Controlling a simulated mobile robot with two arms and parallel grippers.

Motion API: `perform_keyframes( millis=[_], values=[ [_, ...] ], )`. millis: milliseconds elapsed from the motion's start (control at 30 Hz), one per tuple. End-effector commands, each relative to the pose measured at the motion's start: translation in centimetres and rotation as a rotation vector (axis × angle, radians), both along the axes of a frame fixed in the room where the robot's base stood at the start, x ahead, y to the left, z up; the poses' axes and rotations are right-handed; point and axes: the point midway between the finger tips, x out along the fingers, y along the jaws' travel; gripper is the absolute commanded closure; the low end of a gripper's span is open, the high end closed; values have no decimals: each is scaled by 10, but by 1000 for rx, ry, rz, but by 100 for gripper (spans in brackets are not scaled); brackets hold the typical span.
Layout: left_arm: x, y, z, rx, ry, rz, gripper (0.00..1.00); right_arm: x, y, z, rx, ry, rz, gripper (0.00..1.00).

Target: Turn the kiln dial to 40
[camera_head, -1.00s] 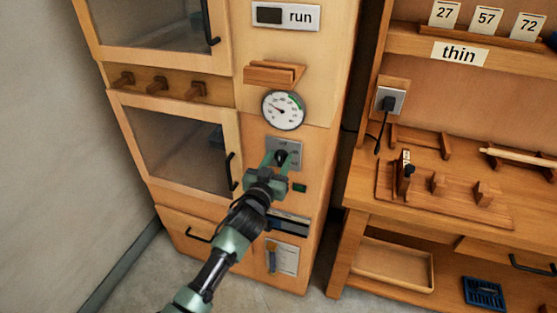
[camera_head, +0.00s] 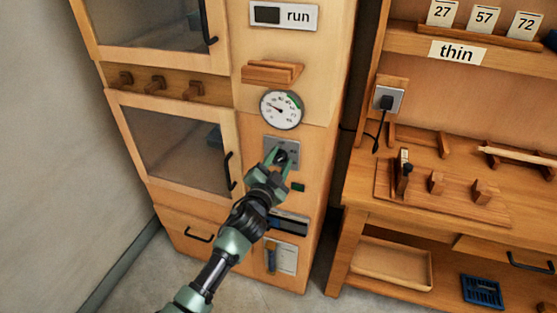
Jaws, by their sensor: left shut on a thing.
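The kiln (camera_head: 310,165) is a tall wooden cabinet with glazed doors on its left part. Its black dial (camera_head: 281,157) sits on a grey plate (camera_head: 271,146) below a round white gauge (camera_head: 281,109). My left gripper (camera_head: 281,156) reaches up from below, with its green fingers on either side of the dial, shut on it. The fingers and the small view hide most of the dial's marks, so its setting cannot be read. The gauge's needle points to the left part of its scale. My right gripper is not in view.
A wooden ledge (camera_head: 272,73) sticks out above the gauge. A small green button (camera_head: 298,188) and a dark slot (camera_head: 288,224) lie below the plate. A workbench (camera_head: 343,230) with a wooden jig (camera_head: 437,183) stands to the right.

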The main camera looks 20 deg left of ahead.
Motion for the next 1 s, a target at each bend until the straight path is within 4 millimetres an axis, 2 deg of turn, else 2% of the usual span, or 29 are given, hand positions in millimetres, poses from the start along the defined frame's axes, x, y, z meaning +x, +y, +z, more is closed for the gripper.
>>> perform_keyframes(
  millis=[200, 433, 1000],
  values=[
    [0, -1, -2, 161, -4, 0, 100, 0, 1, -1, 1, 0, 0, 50],
    [0, -2, -3, 271, -8, 0, 100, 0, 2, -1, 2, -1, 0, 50],
    [0, -2, -3, 328, -10, 0, 100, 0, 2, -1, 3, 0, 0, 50]
  ],
)
